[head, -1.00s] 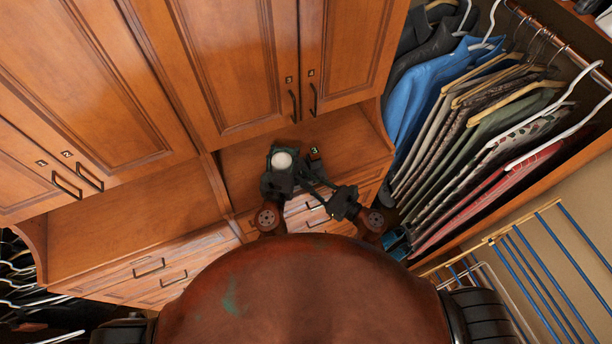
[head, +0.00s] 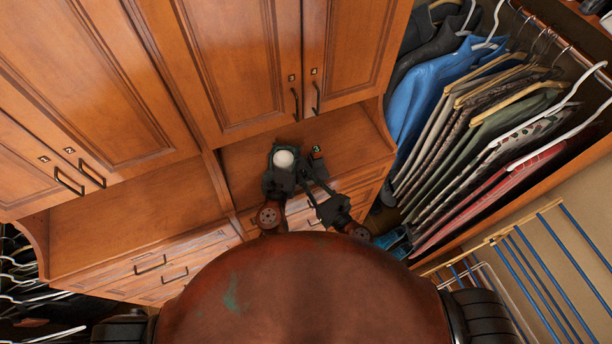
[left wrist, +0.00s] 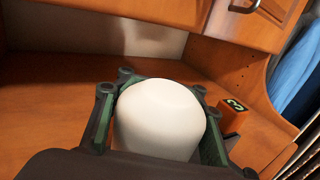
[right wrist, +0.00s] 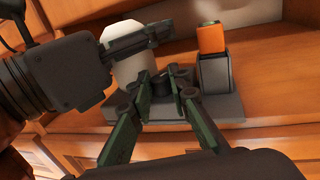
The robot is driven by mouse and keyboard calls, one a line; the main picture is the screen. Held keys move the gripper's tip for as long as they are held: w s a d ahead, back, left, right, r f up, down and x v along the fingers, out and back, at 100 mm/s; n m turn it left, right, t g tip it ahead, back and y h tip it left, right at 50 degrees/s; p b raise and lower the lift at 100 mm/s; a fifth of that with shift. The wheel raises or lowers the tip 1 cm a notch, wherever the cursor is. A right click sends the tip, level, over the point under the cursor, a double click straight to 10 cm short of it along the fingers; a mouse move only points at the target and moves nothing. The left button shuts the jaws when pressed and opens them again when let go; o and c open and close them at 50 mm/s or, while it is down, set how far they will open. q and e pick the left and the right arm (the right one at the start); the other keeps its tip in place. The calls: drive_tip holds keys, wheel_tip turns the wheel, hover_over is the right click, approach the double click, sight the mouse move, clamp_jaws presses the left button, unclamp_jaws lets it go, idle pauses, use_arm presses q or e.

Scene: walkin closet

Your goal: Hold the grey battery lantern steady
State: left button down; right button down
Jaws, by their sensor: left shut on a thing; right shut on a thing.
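The lantern shows as a white rounded globe (head: 284,159) on the shelf, with a grey base (right wrist: 217,108) seen in the right wrist view. My left gripper (head: 281,177) is shut on the globe, its fingers on either side of it in the left wrist view (left wrist: 158,95). A grey holder with an orange block (right wrist: 211,40) stands on the base to the right; the block bears a green figure on its dark top. My right gripper (right wrist: 170,88) is shut around a small dark knob (right wrist: 184,76) on the base, between globe and holder; the fingertips partly hide it.
The lantern stands on a wooden counter (head: 345,140) below cabinet doors (head: 240,60). Drawers are beneath. The counter (head: 130,220) left of the divider is clear. Hanging clothes (head: 470,120) crowd the right side.

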drive_tip(key=c, duration=1.8)
unclamp_jaws()
drive_tip(key=shift+s, duration=0.1)
drive_tip(key=v, duration=1.2)
